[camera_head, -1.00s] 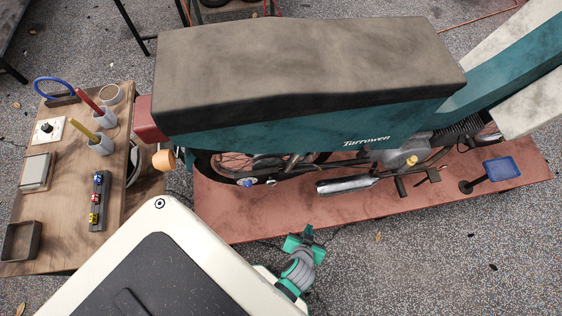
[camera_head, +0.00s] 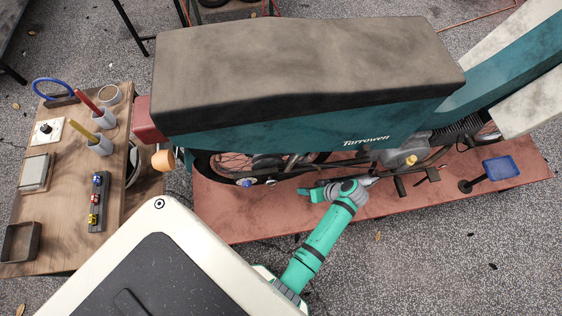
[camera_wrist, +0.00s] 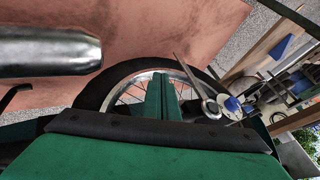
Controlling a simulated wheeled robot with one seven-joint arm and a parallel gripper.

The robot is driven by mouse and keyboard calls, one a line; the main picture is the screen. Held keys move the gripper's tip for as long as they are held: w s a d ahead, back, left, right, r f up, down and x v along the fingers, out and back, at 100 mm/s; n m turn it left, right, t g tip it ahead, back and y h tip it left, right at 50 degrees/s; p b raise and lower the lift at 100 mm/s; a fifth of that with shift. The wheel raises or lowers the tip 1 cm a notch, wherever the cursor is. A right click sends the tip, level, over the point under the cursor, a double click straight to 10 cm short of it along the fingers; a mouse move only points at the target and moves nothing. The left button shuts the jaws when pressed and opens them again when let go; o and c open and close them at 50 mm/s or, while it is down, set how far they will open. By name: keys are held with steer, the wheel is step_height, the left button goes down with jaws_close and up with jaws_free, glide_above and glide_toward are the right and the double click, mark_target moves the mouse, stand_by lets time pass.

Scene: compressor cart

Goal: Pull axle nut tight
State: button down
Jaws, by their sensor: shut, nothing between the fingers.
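The teal motorbike (camera_head: 300,140) stands on the red mat, and its rear wheel shows in the wrist view (camera_wrist: 122,82). A small blue part (camera_head: 245,182) sits low at the wheel; the wrist view shows a blue part there (camera_wrist: 232,103). Beside it in the wrist view is a silver spanner-like tool (camera_wrist: 190,76) with a round end. I cannot make out the axle nut itself. My gripper (camera_head: 302,191) is to the right of the blue part, apart from it. In the wrist view my gripper's green fingers (camera_wrist: 161,78) are shut and empty, left of the tool.
The silver exhaust (camera_wrist: 45,50) lies near my gripper, partly behind my arm in the head view. A wooden table (camera_head: 60,205) with cups, trays and small coloured pieces stands at left. The red mat (camera_head: 230,220) has free room in front of the wheel. A blue pedal-like pad (camera_head: 500,168) is at right.

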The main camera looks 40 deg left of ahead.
mark_target(272, 190)
steer(key=shift+f, duration=0.1)
steer(key=s+a+f, duration=0.4)
steer(key=a+f, duration=0.4)
steer(key=shift+a, duration=0.25)
stand_by(0.4)
stand_by(0.4)
